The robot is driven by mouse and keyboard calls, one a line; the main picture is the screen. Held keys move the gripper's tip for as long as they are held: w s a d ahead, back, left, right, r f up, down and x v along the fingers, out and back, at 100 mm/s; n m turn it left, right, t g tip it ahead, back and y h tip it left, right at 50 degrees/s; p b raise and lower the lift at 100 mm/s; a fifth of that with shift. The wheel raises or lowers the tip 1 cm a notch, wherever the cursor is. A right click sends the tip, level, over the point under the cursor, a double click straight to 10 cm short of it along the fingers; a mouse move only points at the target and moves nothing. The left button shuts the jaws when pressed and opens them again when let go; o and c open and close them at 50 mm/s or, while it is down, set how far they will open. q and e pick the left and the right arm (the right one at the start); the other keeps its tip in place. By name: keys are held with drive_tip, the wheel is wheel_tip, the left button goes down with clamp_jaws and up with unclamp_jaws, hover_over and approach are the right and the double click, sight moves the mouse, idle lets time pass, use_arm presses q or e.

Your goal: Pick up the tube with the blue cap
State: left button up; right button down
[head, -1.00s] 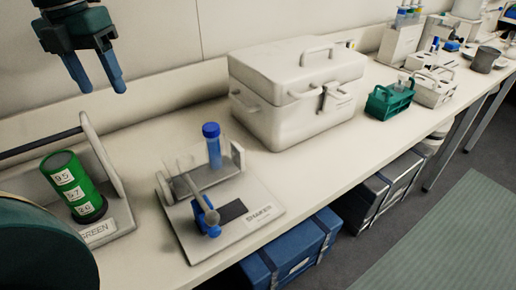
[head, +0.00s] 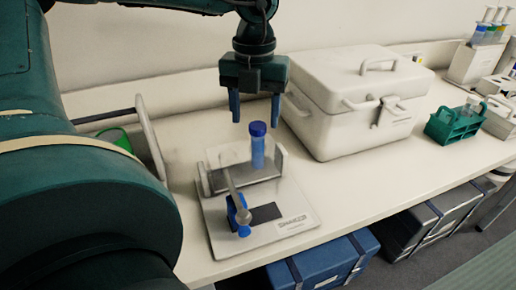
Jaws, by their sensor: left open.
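The tube with the blue cap (head: 258,148) stands upright in the rack of the white shaker (head: 213,218) on the bench. Its cap is darker blue than its body. A clear vessel (head: 229,153) stands beside it on the left. My left gripper (head: 254,110) is open and points down, above and just behind the tube in the picture. Its two blue fingers are spread to either side of the cap's column, with a gap below them, and nothing is between them. My right gripper is not in view.
A large white lidded box (head: 345,105) stands close to the right of my left gripper. A green rack (head: 453,124) is farther right. A green cylinder (head: 116,139) in a holder is partly hidden by my arm. The bench's front edge runs below the shaker.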

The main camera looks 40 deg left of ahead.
sight(257, 125)
use_arm(q)
drive_tip(key=f, duration=0.5)
drive_tip(key=shift+w+d+p, duration=0.1)
drive_tip(key=shift+d+p, duration=0.1)
drive_tip(key=shift+p, duration=0.15)
drive_tip(key=shift+c, duration=0.4)
drive_tip(key=c, duration=1.1)
drive_tip(key=shift+r, duration=0.1)
